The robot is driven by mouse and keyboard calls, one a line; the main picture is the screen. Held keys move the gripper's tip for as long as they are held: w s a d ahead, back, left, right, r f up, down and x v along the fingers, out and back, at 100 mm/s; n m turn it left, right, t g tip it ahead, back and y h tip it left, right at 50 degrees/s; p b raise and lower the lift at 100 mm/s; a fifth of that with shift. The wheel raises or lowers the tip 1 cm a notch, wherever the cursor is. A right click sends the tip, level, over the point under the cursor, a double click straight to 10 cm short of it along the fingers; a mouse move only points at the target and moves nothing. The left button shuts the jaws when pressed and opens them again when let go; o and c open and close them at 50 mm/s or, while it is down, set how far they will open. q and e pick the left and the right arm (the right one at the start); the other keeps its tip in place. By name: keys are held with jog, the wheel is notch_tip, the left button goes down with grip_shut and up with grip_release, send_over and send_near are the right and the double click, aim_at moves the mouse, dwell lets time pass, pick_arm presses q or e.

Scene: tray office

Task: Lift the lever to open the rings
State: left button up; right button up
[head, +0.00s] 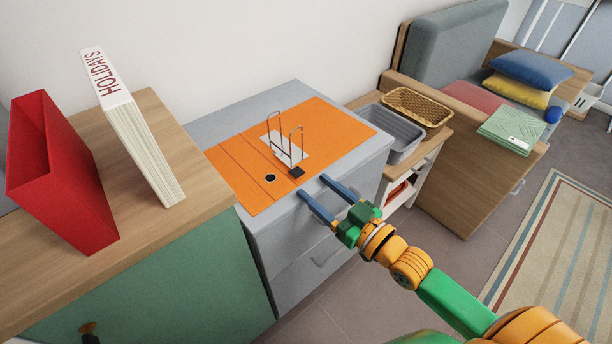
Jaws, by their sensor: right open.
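An orange binder (338,128) lies open and flat on top of a grey drawer cabinet. Its metal rings (298,142) stand up from a pale plate (285,150) near the middle of the binder. A small dark lever (297,172) sits at the near end of that plate. My right gripper (314,185) is open and empty, with two blue fingers pointing toward the binder's near edge. The fingertips are close to the lever, on its near right side; I cannot tell whether they touch anything. My left gripper is not in view.
The grey cabinet (290,242) has drawers below the binder. On the left, a red box file (62,175) and a white HOLIDAYS binder (135,130) stand on a wooden-topped cabinet. A grey basket (403,132) and a woven basket (418,105) sit at the right.

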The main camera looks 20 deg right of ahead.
aim_at(301, 176)
jog(key=shift+x, duration=2.35)
jog(key=shift+d, duration=0.1)
grip_shut()
